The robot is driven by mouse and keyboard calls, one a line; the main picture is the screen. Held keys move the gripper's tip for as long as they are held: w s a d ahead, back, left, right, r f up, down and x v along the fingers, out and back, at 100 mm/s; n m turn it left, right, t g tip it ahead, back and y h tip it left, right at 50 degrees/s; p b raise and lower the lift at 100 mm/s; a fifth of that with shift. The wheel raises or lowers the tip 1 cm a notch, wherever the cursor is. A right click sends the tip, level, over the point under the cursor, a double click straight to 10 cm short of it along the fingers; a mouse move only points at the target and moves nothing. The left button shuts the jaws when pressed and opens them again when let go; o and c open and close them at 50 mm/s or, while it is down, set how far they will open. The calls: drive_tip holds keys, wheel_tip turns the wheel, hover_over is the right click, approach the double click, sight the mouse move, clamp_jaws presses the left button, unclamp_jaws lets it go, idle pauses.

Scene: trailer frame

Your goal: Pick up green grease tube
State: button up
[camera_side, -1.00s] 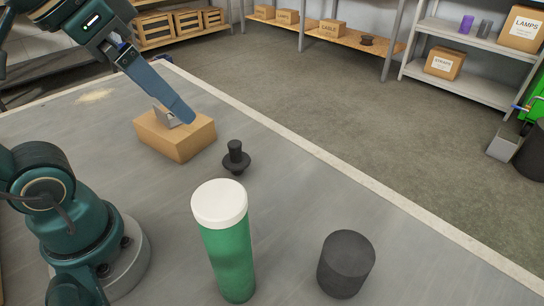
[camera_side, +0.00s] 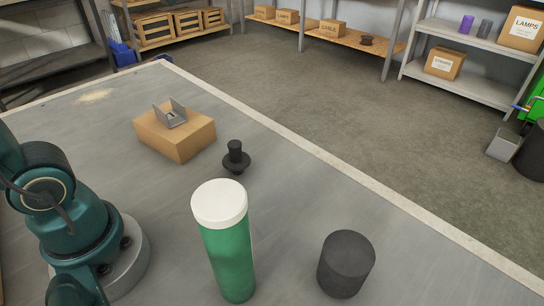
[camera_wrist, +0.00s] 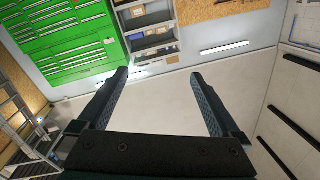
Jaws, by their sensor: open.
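The green grease tube (camera_side: 229,262) with a white cap (camera_side: 219,204) stands upright on the grey table, in the front middle of the side view. My gripper is out of the side view, where only my base and lower arm show at the left. In the wrist view my gripper (camera_wrist: 158,88) is open, with two dark fingers wide apart and nothing between them. The wrist view looks out at the room, and the tube does not show in it.
A black cylinder (camera_side: 346,265) stands right of the tube. A black flanged knob (camera_side: 236,158) stands behind it. A cardboard box (camera_side: 190,141) with a grey metal bracket (camera_side: 170,116) on top lies farther back. The grey table (camera_side: 300,205) between them is bare.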

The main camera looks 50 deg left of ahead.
drive_tip(key=d+m+g+h, duration=0.2)
drive_tip(key=d+m+h, duration=0.9)
drive_tip(key=d+h, duration=0.2)
drive_tip(key=s+d+f+m+g+h, duration=0.4)
drive_tip(key=d+m+g, duration=0.1)
drive_tip(key=g, duration=0.1)
drive_tip(key=s+f+m+g+y, duration=0.1)
drive_tip(key=s+f+g, duration=0.3)
drive_tip(key=s+g, duration=0.1)
drive_tip(key=s+a+f+m+g+y, duration=0.1)
drive_tip(key=s+f+m+g, duration=0.1)
drive_tip(key=s+g, duration=0.3)
drive_tip(key=s+a+f+m+g, duration=0.1)
drive_tip(key=s+f+g, duration=0.4)
drive_tip(key=s+g, duration=0.1)
drive_tip(key=shift+a+f+y, duration=0.2)
drive_tip(key=shift+f+y, duration=0.1)
drive_tip(key=shift+y, duration=0.1)
approach(238, 283)
drive_tip(key=shift+m, duration=0.3)
drive_tip(key=x, duration=0.5)
drive_tip(key=shift+r, duration=0.1)
drive_tip(key=shift+x, duration=2.5)
clamp_jaws()
